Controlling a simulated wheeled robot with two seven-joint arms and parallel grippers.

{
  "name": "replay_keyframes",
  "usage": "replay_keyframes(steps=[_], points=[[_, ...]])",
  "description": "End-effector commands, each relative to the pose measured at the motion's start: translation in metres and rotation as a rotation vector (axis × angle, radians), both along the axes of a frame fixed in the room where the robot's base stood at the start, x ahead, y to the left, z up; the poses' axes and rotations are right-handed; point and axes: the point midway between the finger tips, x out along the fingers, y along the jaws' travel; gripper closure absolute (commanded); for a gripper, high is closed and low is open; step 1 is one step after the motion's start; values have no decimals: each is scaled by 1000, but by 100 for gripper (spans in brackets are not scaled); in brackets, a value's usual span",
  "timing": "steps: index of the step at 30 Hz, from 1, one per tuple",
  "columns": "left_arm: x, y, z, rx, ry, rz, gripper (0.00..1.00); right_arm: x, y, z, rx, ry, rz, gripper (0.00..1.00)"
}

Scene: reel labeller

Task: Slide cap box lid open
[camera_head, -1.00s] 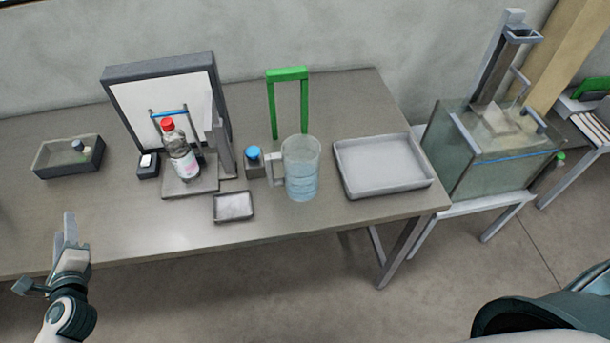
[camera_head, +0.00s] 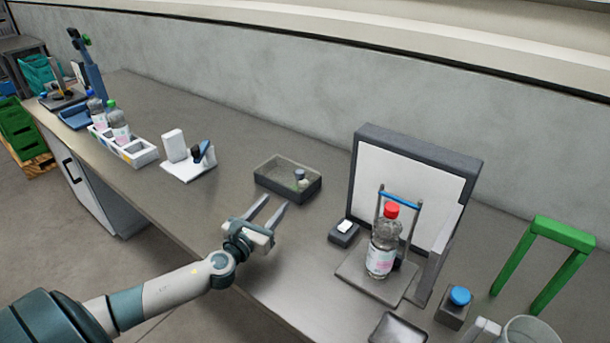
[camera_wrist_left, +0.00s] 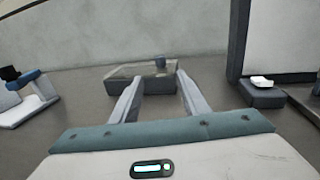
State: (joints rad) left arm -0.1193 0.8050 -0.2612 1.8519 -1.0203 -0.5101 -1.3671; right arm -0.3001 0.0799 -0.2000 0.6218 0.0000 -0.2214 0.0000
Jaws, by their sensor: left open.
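The cap box is a dark grey open-looking box (camera_head: 288,181) with a clear top, on the table in the middle of the head view. Small caps show at its right end; I cannot tell how far its lid is open. My left gripper (camera_head: 268,211) is open and empty, just in front of the box and apart from it. In the left wrist view the box (camera_wrist_left: 142,88) lies straight ahead, beyond the two spread fingers (camera_wrist_left: 156,88).
A bottle with a red cap (camera_head: 383,245) stands on a plate before a white-panelled frame (camera_head: 420,150) at the right. A small dark block with a white top (camera_head: 343,234) sits between. At the left are a white stand (camera_head: 188,165) and a bottle crate (camera_head: 140,157).

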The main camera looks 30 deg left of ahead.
Motion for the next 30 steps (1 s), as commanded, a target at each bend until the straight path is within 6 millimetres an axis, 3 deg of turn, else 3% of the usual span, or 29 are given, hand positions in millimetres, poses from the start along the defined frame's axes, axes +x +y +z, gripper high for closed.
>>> replay_keyframes(steps=[17, 23, 30], points=[[6, 1, 0, 4, 0, 0, 58, -1, 0, 1, 0, 0, 0, 100], [23, 4, 1, 4, -2, 1, 58, 0, 0, 5, 0, 0, 0, 100], [58, 7, 2, 3, -2, 1, 58, 0, 1, 12, 1, 0, 0, 100]])
